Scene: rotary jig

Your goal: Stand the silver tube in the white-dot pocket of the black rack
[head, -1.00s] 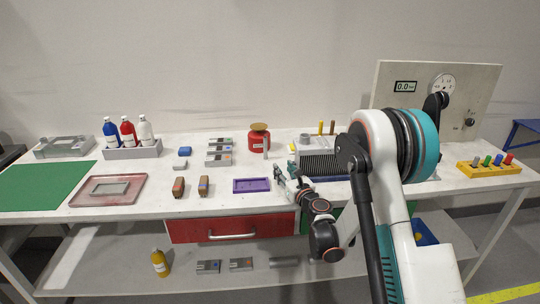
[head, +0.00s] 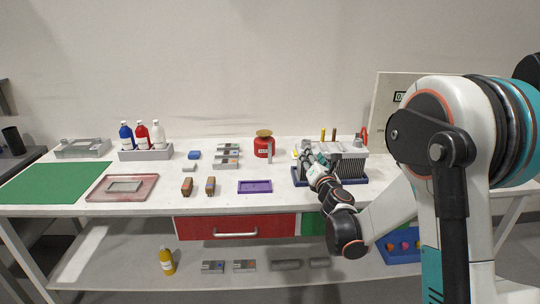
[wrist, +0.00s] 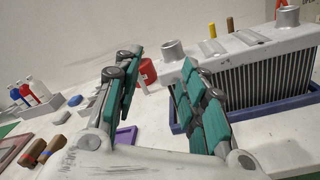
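A slim grey upright piece (head: 269,157), possibly the silver tube, stands on the bench in front of a red canister. Two grey cylinders, a longer one (head: 286,265) and a shorter one (head: 319,262), lie on the lower shelf; I cannot tell which piece is the tube. I cannot make out the black rack or a white-dot pocket in either view. My gripper (head: 307,158) is at the left end of a finned radiator. In the wrist view my gripper (wrist: 161,60) has its two green-padded fingers well apart, with nothing held between them.
The radiator (wrist: 265,82) sits in a blue tray (head: 345,183), close to the right finger. The red canister (head: 264,146), a purple tray (head: 255,186) and a bottle rack (head: 146,154) share the bench. Bare bench top lies in front of the purple tray.

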